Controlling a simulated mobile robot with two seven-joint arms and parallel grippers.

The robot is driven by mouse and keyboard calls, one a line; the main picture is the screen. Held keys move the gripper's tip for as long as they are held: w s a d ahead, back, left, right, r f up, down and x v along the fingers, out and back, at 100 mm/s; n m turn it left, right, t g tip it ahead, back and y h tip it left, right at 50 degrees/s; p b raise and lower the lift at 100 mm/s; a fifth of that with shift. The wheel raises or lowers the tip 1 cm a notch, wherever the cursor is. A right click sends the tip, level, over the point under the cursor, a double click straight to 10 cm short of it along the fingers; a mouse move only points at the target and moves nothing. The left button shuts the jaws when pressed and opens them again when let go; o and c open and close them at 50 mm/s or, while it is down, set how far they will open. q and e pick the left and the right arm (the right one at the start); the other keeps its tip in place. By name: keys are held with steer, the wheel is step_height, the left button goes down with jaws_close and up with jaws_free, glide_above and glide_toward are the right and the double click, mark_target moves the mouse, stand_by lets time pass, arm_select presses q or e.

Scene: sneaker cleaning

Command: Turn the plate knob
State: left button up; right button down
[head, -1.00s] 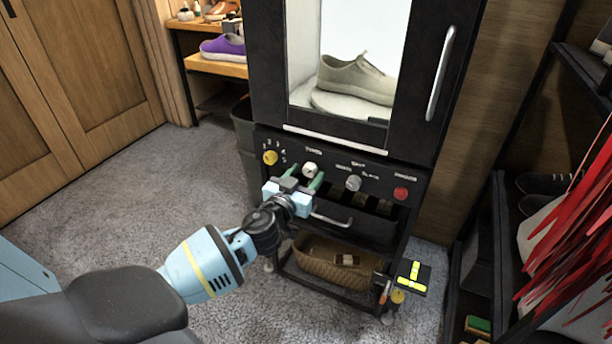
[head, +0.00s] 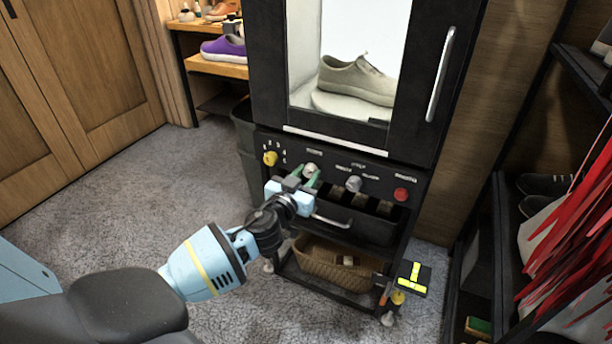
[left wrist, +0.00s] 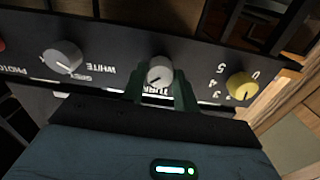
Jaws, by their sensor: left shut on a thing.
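The control panel on the black cabinet carries a white knob (head: 310,169) in the head view, between a yellow knob (head: 270,158) and a grey knob (head: 353,183). The white knob also shows in the left wrist view (left wrist: 159,72), above a label partly hidden and starting "TURN". My left gripper (head: 308,176) is at the panel, its green fingers shut on the white knob from both sides. The grey shoe (head: 357,80) rests on a round plate (head: 345,106) inside the lit cabinet. My right gripper is not in view.
A red knob (head: 401,194) sits at the panel's right end. The cabinet door has a long vertical handle (head: 440,74). Below the panel are a drawer handle (head: 333,221) and a woven basket (head: 335,262). Red strips hang at the right. Carpet is clear at left.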

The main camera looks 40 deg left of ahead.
arm_select(q)
steer(key=m, duration=0.4)
steer(key=shift+p, duration=0.3)
steer(key=m, duration=0.4)
steer(key=shift+m+p, duration=0.3)
steer(key=shift+p, duration=0.1)
steer(key=m, duration=0.4)
steer(key=shift+p, duration=0.4)
steer(key=m, duration=0.3)
steer(key=shift+m+p, duration=0.3)
steer(key=shift+m, duration=0.8)
steer(key=o, duration=1)
